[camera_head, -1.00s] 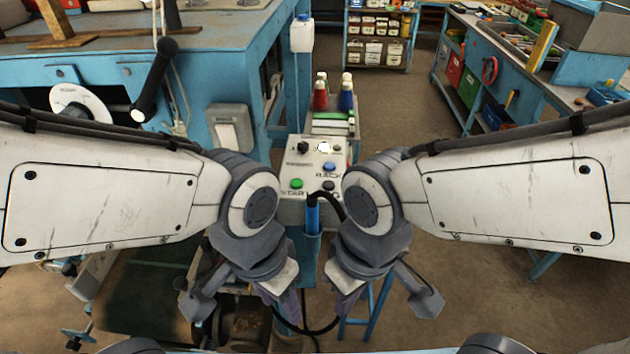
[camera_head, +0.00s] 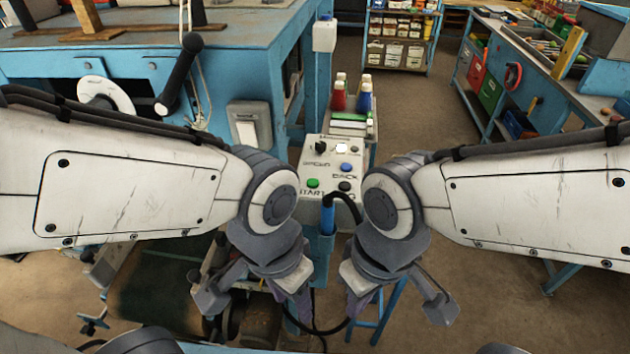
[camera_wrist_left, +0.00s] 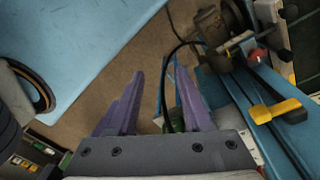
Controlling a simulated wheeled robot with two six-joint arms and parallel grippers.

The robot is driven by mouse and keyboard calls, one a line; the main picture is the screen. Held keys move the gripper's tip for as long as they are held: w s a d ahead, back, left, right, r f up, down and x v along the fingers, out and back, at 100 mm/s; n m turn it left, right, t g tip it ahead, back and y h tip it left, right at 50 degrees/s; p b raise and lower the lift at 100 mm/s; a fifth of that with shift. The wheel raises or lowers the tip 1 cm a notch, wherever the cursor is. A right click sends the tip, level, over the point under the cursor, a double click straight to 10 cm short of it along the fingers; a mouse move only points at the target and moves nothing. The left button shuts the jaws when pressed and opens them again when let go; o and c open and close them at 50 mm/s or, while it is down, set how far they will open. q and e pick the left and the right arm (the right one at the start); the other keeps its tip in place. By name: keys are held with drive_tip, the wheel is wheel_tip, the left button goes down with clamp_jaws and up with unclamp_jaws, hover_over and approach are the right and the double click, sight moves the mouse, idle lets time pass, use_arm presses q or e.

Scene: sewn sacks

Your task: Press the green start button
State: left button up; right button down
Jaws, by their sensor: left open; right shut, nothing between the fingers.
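The green start button (camera_head: 313,183) is on the lower left of a pale control panel (camera_head: 318,151), above the word START. A blue button (camera_head: 345,167) and black knobs are on the same panel. My left gripper (camera_head: 303,312) hangs below and in front of the panel, apart from the button. Its purple fingers are spread with nothing between them in the left wrist view (camera_wrist_left: 154,100). My right gripper (camera_head: 355,308) hangs just right of it, its fingers pointing down, shut and empty. The green button cannot be made out in the left wrist view.
A blue holder (camera_head: 327,218) with a black cable is on the panel's front. A blue workbench (camera_head: 230,50) is at the left, another bench (camera_head: 540,85) at the right. Open floor (camera_head: 430,110) lies between them.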

use_arm(q)
clamp_jaws()
idle(1.9)
